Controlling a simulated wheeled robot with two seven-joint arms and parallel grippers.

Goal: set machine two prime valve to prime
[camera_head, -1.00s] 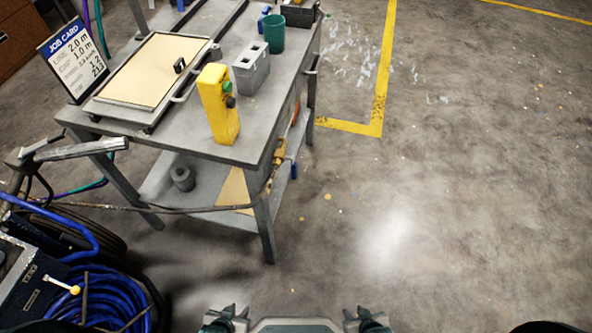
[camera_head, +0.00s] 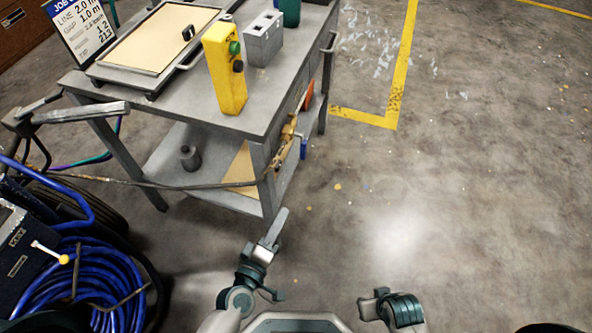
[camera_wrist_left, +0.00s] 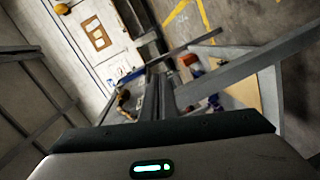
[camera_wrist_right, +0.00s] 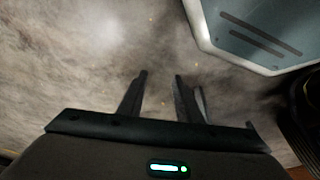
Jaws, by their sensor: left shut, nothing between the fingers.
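A dark machine (camera_head: 28,228) stands at the lower left in the head view, with a coil of blue hose (camera_head: 85,283) on it. A small pale lever with a yellow tip (camera_head: 64,259) sticks out of its side; I cannot tell whether this is the prime valve, and no machine number is readable. My left gripper (camera_head: 282,213) is shut and empty near the cart's front leg, well to the right of the lever. It also shows in the left wrist view (camera_wrist_left: 156,72). My right gripper (camera_wrist_right: 162,74) is open and empty above bare floor.
A grey metal cart (camera_head: 185,108) stands ahead, carrying a yellow button box (camera_head: 223,70), a grey block (camera_head: 263,40) and a job card (camera_head: 82,25). A dark hose (camera_head: 150,185) runs from the machine to the cart. The floor at right (camera_head: 450,200) is clear.

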